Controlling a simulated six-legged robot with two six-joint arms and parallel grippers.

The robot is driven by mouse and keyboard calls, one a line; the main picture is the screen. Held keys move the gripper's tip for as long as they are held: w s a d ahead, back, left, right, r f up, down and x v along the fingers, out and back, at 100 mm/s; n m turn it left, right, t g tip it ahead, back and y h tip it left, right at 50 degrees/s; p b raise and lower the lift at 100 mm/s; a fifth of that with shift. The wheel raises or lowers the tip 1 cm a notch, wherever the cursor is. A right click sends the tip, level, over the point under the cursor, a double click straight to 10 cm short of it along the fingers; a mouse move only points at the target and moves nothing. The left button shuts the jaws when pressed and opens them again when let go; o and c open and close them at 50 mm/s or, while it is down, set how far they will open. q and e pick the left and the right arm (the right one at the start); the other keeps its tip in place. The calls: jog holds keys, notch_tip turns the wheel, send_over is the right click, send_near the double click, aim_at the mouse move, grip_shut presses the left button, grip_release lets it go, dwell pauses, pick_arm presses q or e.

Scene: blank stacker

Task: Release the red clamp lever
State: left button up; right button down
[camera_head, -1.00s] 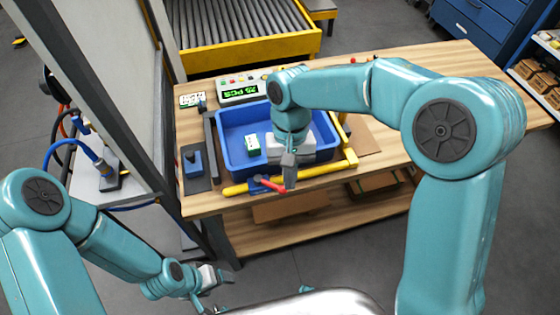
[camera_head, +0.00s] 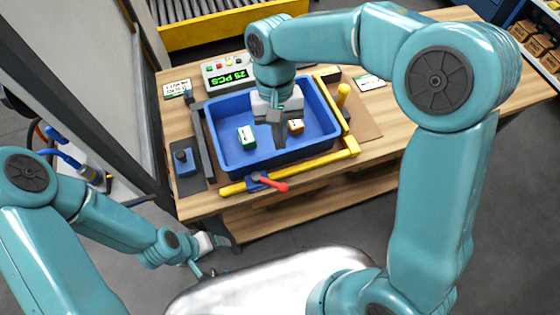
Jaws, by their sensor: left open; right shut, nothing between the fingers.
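The red clamp lever (camera_head: 274,185) sits on a small blue base on the yellow front bar (camera_head: 318,165), before the blue bin (camera_head: 228,150). Its red handle points to the right and slightly toward me. My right gripper (camera_head: 279,142) is shut and empty. It hangs over the bin with its fingers down, behind the lever and apart from it in the picture. My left gripper (camera_head: 222,242) is low at the left, off the table's front edge, open and holding nothing.
The bin holds a green-and-white box (camera_head: 246,137) and an orange box (camera_head: 296,126). A display reading "25 PCS" (camera_head: 229,75) stands behind it. A dark plate with a blue knob (camera_head: 186,160) lies left. A yellow post (camera_head: 343,95) rises at the right.

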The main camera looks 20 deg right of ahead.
aim_at(269, 182)
jog(key=x, duration=1)
jog(key=shift+w+a+f+p, duration=0.15)
jog(key=shift+p, duration=0.15)
jog(key=shift+s+m, duration=0.2)
jog(key=shift+m, duration=0.1)
